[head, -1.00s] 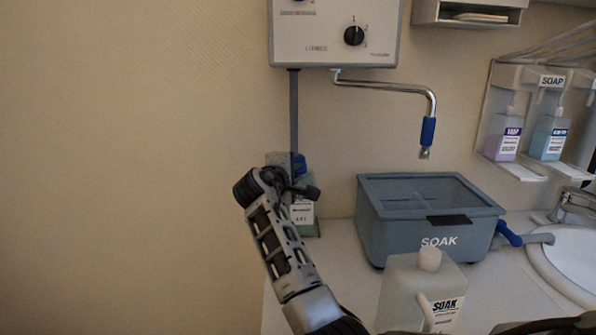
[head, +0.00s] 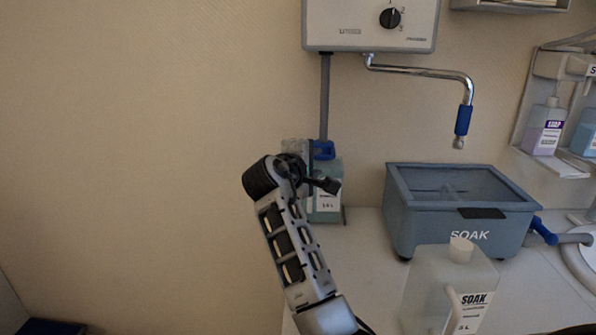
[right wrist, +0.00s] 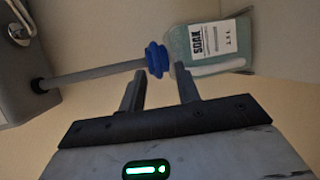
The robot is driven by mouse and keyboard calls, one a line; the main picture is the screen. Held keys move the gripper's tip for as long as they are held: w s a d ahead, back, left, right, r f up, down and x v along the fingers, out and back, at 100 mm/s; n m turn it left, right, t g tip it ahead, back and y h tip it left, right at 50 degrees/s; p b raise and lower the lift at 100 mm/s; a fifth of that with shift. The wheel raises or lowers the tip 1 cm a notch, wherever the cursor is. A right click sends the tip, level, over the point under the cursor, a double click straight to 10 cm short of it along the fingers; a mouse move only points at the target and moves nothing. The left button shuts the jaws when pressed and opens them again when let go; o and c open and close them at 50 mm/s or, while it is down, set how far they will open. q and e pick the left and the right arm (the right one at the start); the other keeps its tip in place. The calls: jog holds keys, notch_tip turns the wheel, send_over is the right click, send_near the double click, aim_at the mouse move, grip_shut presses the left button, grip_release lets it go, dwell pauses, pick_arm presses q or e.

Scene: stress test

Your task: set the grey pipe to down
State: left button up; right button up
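The grey pipe (head: 324,95) hangs straight down from the underside of the wall box in the head view. It ends in a blue collar (head: 323,150). The pipe also shows in the right wrist view (right wrist: 95,73), running from the box to the blue collar (right wrist: 156,59). My right gripper (head: 315,172) is close to the collar. In the right wrist view its two fingers (right wrist: 160,76) are open, with the collar just beyond the tips, roughly between them. I cannot tell if they touch. My left gripper is not in view.
A wall box with a dial (head: 365,25) carries a chrome spout (head: 425,72) with a blue sleeve. A green bottle (head: 329,195) stands behind my gripper. A blue-grey SOAK tank (head: 440,235) and SOAK jug (head: 430,285) stand right. The wall at left is bare.

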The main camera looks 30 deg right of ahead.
jog(key=v, duration=0.9)
jog(key=shift+s+a+b, duration=0.2)
jog(key=shift+b, duration=0.2)
